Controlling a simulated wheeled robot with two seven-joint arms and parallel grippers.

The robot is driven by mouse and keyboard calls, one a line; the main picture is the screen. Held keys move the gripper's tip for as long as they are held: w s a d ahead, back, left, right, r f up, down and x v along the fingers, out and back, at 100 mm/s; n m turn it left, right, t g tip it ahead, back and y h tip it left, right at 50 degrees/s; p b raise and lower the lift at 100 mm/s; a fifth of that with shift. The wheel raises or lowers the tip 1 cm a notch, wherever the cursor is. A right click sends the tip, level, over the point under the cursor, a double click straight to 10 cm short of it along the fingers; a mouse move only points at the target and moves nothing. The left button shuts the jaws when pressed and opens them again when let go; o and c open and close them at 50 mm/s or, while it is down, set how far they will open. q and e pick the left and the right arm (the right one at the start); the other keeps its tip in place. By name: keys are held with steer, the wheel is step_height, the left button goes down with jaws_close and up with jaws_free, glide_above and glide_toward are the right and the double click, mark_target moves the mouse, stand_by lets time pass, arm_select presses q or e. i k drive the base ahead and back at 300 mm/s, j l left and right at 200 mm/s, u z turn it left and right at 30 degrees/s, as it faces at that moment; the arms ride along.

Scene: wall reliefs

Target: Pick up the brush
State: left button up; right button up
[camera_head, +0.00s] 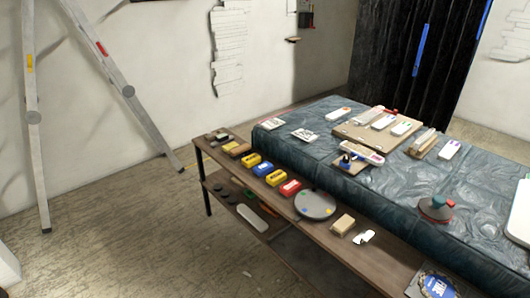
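No item can be picked out for certain as the brush at this size. A long, narrow wooden piece (423,143) lies on the dark blue covered table; I cannot tell whether it is a brush. A pale block (342,224) and a small white item (364,237) lie on the wooden shelf in front, and they are also too small to identify. Neither of my grippers is in view.
Yellow and red boxes and a round grey disc (315,205) line the wooden shelf (285,213). A ladder (115,80) stands left; the floor before it is mostly clear.

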mark_target(241, 151)
steer(key=i+j+z, duration=0.25)
steer(key=z, duration=0.25)
steer(key=i+j+z, duration=0.2)
steer(key=z, duration=0.25)
steer(key=k+j, duration=0.05)
steer(key=j, duration=0.05)
